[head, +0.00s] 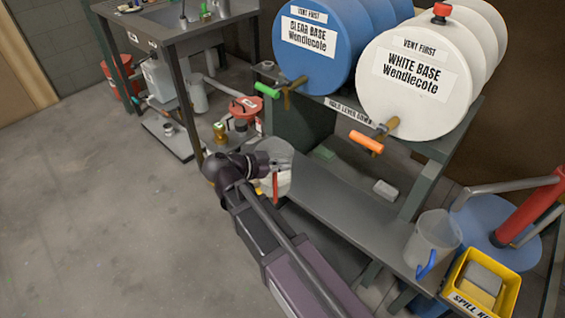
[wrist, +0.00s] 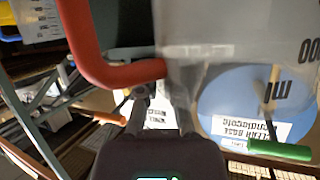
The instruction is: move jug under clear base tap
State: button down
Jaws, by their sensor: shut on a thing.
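A translucent jug (head: 283,152) with a red handle is at the left end of the low grey shelf, below the clear base tap in the head view. My gripper (head: 262,170) is shut on its red handle (wrist: 85,45). The jug's grey wall (wrist: 240,35) fills the upper right of the wrist view. The clear base tap (head: 289,97) has a green lever (head: 267,90) and sits on the blue drum (head: 312,50). The green lever also shows in the wrist view (wrist: 280,150). I cannot tell whether the jug touches the shelf or is exactly under the spout.
The white base drum (head: 418,85) with an orange tap lever (head: 366,143) is to the right. A small pale block (head: 385,190) lies on the shelf. A jug with a blue handle (head: 433,240) and a yellow spill kit (head: 482,285) stand at the right.

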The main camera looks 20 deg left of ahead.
jog(key=w+a+f+b, duration=0.1)
jog(key=w+a, duration=0.2)
jog(key=w, duration=1.2)
jog(key=shift+w+f, duration=0.25)
jog(key=shift+w, duration=0.1)
jog(key=shift+a+f+b, duration=0.15)
jog(key=shift+b, duration=0.3)
jog(key=shift+f+b, duration=1.6)
jog(key=shift+f, duration=0.1)
jog(key=c, duration=0.8)
grip_release()
jog(key=shift+r, duration=0.2)
